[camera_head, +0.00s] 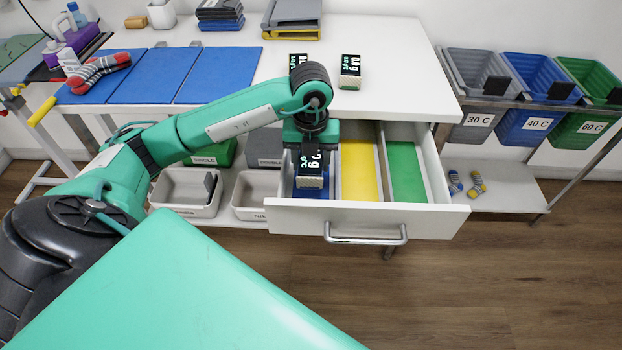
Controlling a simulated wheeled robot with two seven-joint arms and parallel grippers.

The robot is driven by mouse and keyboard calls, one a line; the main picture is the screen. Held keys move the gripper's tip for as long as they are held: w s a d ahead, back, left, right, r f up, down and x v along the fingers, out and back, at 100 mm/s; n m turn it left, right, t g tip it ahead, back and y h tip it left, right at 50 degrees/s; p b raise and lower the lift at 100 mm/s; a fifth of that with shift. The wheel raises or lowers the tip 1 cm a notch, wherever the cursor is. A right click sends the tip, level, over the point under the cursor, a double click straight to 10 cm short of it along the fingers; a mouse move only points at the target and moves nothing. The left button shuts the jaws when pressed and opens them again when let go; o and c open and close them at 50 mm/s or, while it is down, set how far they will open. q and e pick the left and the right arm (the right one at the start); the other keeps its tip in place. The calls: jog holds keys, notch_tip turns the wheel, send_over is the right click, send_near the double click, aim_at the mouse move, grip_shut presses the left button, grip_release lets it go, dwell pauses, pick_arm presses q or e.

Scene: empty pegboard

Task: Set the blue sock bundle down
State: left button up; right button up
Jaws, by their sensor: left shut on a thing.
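My left gripper (311,158) points down inside the left compartment of the open drawer (300,215), above its blue floor (311,193). It is shut on a small black-faced box (310,166) with white characters and a pale lower edge. I see no clear blue sock bundle in the gripper. Whether the box touches the compartment floor I cannot tell. Two small rolled bundles, one mostly blue (455,182) and one with yellow and grey (478,183), lie on the low shelf at the right. My right gripper is not in view.
The drawer's yellow (360,172) and green (406,172) compartments look empty. Two similar boxes, one at the right (350,74), stand on the white tabletop (400,50). Grey, blue and green bins stand right.

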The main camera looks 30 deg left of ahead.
pick_arm(q)
jog(key=shift+f, duration=3.3)
jog(key=shift+f, duration=0.1)
jog(key=o, duration=1)
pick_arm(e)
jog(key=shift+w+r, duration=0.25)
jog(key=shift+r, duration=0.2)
pick_arm(q)
notch_tip(320, 180, up, 2)
jog(key=shift+r, duration=0.25)
notch_tip(320, 180, up, 10)
jog(key=shift+f, duration=0.1)
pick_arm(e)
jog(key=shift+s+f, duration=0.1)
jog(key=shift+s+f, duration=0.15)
